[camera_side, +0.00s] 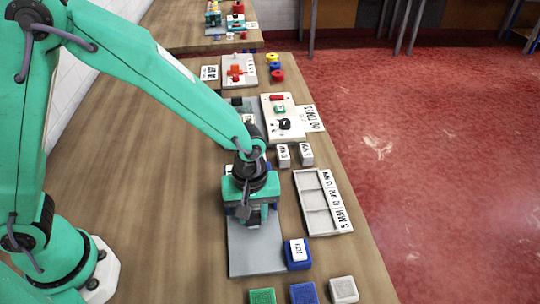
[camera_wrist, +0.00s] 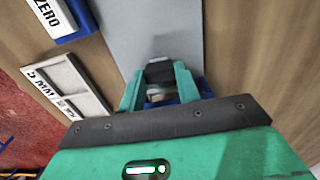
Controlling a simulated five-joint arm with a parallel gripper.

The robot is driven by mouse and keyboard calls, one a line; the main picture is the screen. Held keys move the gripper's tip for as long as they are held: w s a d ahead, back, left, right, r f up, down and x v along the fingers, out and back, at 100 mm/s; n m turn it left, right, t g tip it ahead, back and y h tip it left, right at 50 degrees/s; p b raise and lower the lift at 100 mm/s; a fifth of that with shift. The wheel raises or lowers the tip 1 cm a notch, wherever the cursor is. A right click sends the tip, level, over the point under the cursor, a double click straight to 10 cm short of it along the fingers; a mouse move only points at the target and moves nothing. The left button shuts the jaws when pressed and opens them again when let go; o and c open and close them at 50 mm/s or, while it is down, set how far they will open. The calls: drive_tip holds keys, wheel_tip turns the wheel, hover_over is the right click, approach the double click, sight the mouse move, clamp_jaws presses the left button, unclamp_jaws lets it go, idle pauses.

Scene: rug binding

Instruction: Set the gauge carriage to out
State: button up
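A flat grey plate (camera_side: 256,250) lies on the bench, and it also shows in the wrist view (camera_wrist: 155,25). My gripper (camera_side: 254,216) points down over the far part of this plate. In the wrist view my gripper (camera_wrist: 158,88) has its two teal fingers on either side of a small dark block (camera_wrist: 159,72). Blue parts (camera_wrist: 204,88) show beside and below the fingers. This is probably the gauge carriage, mostly hidden by my gripper. I cannot tell whether the fingers touch the block. No "out" mark is readable.
A blue block labelled ZERO (camera_wrist: 66,22) stands beside the plate's near right corner, also in the side view (camera_side: 298,264). A pale compartment tray (camera_side: 318,222) lies to the right. Several small blocks (camera_side: 303,293) line the near edge. Panels with knobs (camera_side: 283,132) stand farther back. Bare bench lies left.

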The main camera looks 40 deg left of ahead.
drive_tip(key=shift+s+d, duration=3.7)
drive_tip(key=shift+s, duration=0.05)
clamp_jaws()
drive_tip(key=o, duration=1.1)
unclamp_jaws()
drive_tip(key=shift+o, duration=0.2)
drive_tip(key=shift+r, duration=0.1)
wheel_tip(320, 180, up, 8)
drive_tip(key=shift+w+a, duration=0.1)
